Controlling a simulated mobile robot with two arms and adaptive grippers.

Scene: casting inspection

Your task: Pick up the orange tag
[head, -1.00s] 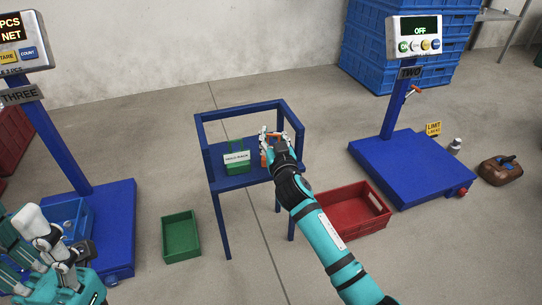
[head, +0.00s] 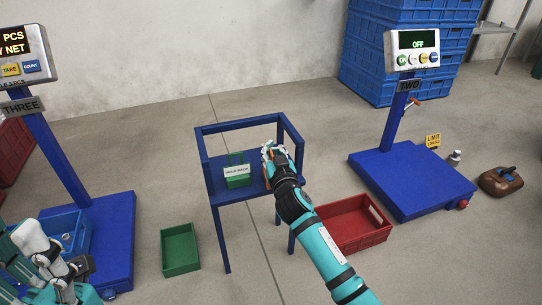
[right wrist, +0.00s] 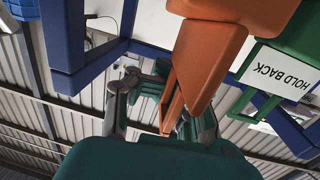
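The orange tag (right wrist: 215,50) fills the upper middle of the right wrist view, upside down there. Its narrow handle lies between the fingers of my right gripper (right wrist: 168,98), which look closed in against it. In the head view, the same gripper (head: 270,154) is at the right side of the small blue table and hides most of the tag. A green tag reading HOLD BACK (head: 237,178) stands on the table, left of the gripper; it also shows in the right wrist view (right wrist: 285,70). My left gripper is at the lower left, its fingertips unclear.
The blue table's raised rails (head: 238,125) surround its top. A green bin (head: 180,250) and a red crate (head: 348,226) are on the floor either side. Blue scales stand left (head: 112,235) and right (head: 410,180). Blue crates (head: 375,60) are stacked behind.

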